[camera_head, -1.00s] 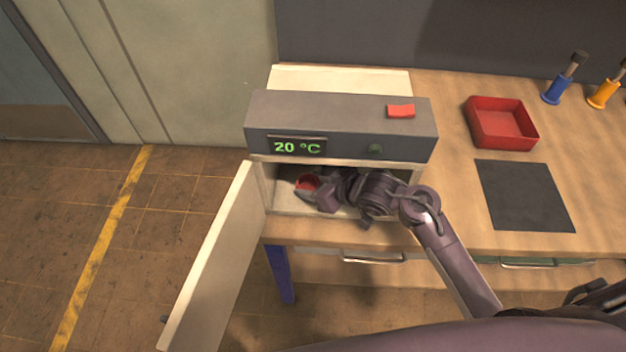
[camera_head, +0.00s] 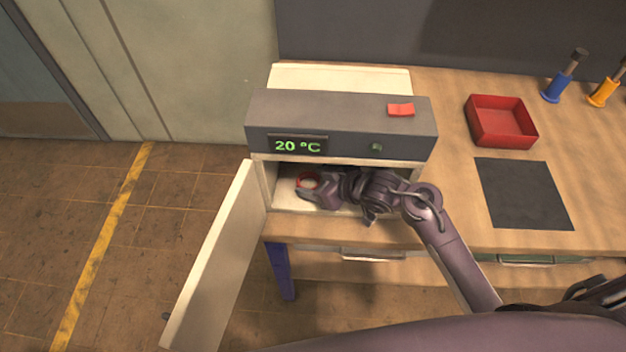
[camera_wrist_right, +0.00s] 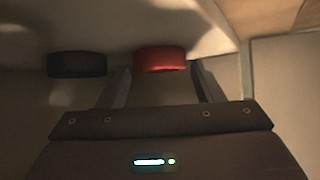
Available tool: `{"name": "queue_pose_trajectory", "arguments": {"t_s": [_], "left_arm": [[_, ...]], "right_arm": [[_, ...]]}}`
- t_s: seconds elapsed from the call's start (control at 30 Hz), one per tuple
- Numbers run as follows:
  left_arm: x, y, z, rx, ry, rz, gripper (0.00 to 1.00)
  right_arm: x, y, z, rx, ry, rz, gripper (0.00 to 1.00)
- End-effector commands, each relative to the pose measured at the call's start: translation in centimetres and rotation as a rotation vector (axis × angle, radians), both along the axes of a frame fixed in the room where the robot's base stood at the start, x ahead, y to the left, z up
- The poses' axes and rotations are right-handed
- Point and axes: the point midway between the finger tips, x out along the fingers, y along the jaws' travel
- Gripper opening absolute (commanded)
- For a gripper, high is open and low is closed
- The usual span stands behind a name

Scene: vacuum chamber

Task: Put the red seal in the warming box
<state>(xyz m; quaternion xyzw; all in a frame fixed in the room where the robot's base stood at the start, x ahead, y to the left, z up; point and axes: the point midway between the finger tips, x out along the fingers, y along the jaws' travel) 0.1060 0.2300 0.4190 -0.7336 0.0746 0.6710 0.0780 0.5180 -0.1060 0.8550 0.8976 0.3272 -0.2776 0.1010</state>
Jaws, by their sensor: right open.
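The warming box (camera_head: 340,122) is a grey-fronted oven with a green "20 °C" display, standing at the table's left end with its door open to the left. The red seal (camera_head: 306,176), a ring, lies inside on the box's pale floor. My right gripper (camera_head: 308,186) reaches into the box and is open around the seal. In the right wrist view the red seal (camera_wrist_right: 160,60) shows between and just beyond the two fingers. A black round piece (camera_wrist_right: 78,64) is beside it to the left. My left gripper is out of view.
The open door (camera_head: 212,262) hangs at the left of the box. A red tray (camera_head: 502,143), a dark mat (camera_head: 524,195), a blue-based tool (camera_head: 558,88) and an orange-based tool (camera_head: 603,94) are on the table at right.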

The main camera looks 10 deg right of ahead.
Motion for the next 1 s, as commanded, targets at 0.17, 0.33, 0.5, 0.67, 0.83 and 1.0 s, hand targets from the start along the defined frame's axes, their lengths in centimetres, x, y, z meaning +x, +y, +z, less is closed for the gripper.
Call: {"name": "queue_pose_trajectory", "arguments": {"t_s": [0.17, 0.33, 0.5, 0.67, 0.83, 1.0], "left_arm": [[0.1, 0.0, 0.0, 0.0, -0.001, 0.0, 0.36], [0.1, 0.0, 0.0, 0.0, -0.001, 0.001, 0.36], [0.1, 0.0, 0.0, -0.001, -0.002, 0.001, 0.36], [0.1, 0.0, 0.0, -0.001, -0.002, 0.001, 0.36], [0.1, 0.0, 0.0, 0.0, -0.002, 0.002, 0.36], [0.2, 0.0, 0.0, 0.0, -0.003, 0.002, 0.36]], "right_arm": [[-2.0, -1.8, 1.7, -0.004, -0.001, 0.0, 0.6], [-3.6, -3.0, 3.1, -0.004, 0.0, 0.001, 0.6], [-4.2, -3.5, 3.7, -0.001, -0.001, 0.0, 0.6], [-4.2, -3.5, 3.8, -0.001, 0.001, 0.0, 0.6], [-4.2, -3.5, 3.8, -0.001, 0.0, 0.001, 0.6], [-4.2, -3.5, 3.7, -0.001, 0.0, 0.001, 0.6]]}}
